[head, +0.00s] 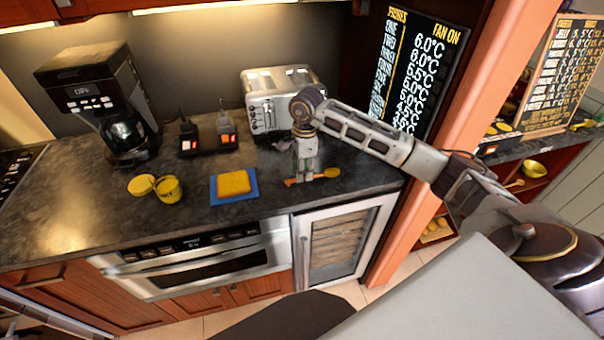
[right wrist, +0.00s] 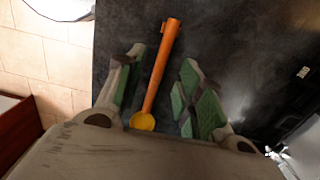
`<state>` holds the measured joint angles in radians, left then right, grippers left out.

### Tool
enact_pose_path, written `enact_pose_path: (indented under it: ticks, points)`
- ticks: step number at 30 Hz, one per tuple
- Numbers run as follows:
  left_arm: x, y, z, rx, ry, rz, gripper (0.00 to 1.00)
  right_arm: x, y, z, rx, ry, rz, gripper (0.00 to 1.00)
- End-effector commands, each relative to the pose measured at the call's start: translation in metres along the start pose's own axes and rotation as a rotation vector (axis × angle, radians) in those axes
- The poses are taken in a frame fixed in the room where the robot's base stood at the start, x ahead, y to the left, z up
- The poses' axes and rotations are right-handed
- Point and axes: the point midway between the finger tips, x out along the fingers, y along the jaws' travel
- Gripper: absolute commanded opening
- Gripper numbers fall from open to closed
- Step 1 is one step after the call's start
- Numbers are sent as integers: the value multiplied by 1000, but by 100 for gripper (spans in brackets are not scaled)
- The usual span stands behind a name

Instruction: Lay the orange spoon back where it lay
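The orange spoon (head: 331,173) lies on the dark counter in front of the toaster, its orange handle pointing left and its yellow bowl to the right. In the right wrist view the spoon (right wrist: 160,70) lies between the two green-padded fingers, with a gap on both sides. My right gripper (head: 305,174) points down over the middle of the spoon and hides part of it in the head view. It is open. How far the fingertips are from the counter is hard to tell. My left gripper is not in view.
A blue mat (head: 250,194) with a yellow-orange slice (head: 233,183) lies left of the spoon. The counter's front edge is close to the spoon.

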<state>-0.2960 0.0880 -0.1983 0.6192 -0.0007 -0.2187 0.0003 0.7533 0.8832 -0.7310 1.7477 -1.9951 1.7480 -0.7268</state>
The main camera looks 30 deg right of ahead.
Motion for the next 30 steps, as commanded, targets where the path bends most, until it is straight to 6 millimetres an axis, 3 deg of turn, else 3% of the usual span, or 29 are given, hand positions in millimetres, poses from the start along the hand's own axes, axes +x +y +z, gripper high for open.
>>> enact_pose_path:
  ticks: [18,30]
  points:
    - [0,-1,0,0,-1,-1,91,-83,-1,0,1,0,-2,37]
    - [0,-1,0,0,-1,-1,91,-96,0,0,1,0,0,37]
